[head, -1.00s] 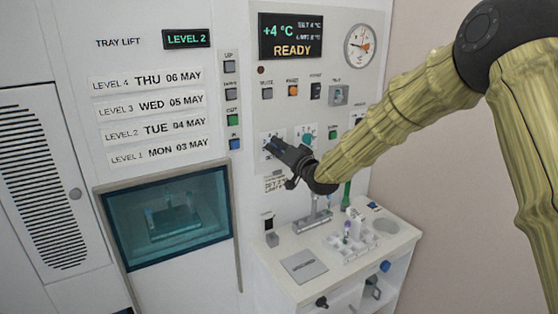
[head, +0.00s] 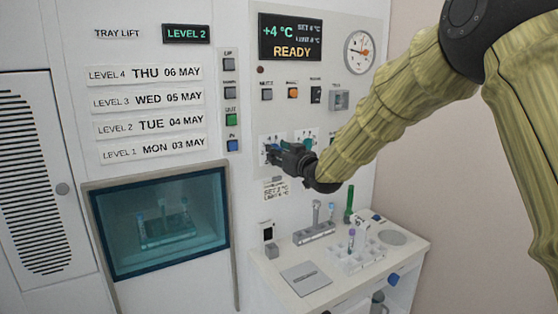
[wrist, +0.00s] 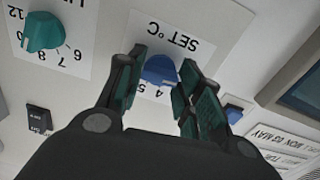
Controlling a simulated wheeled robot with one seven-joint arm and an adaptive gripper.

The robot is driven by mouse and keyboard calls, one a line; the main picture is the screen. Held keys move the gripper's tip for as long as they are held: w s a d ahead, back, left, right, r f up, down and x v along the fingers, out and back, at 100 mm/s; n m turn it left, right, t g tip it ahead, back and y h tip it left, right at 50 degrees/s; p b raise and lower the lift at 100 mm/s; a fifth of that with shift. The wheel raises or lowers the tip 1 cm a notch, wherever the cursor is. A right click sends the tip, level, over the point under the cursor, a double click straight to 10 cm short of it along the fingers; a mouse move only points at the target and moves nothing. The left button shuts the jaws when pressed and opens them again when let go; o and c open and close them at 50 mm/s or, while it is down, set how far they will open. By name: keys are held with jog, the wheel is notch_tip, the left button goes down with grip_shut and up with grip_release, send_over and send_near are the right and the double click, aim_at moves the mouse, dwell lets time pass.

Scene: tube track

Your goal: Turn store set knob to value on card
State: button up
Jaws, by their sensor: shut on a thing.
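The blue SET °C knob (wrist: 160,70) sits on a white dial plate in the wrist view, which appears upside down there. My gripper (wrist: 158,78) has one finger on each side of the knob and is shut on it. In the head view my gripper (head: 277,151) reaches the panel and mostly hides this knob. The display (head: 290,37) reads +4 °C and READY; its small SET line is hard to read. A card (head: 275,190) with SET and LIMIT lines hangs below the knobs; its figures are too small to read surely.
A teal limit knob (wrist: 42,32) is beside the blue one, clear of my fingers. A dark switch (wrist: 39,119) and a blue button (wrist: 236,108) lie near my gripper. A shelf with a tube rack (head: 355,258) stands below. A round gauge (head: 359,54) is upper right.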

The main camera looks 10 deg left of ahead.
jog(key=shift+f+n+b, duration=0.1)
jog(key=shift+n+b, duration=0.25)
jog(key=shift+n, duration=0.25)
jog(key=o, duration=1)
jog(key=v, duration=1.2)
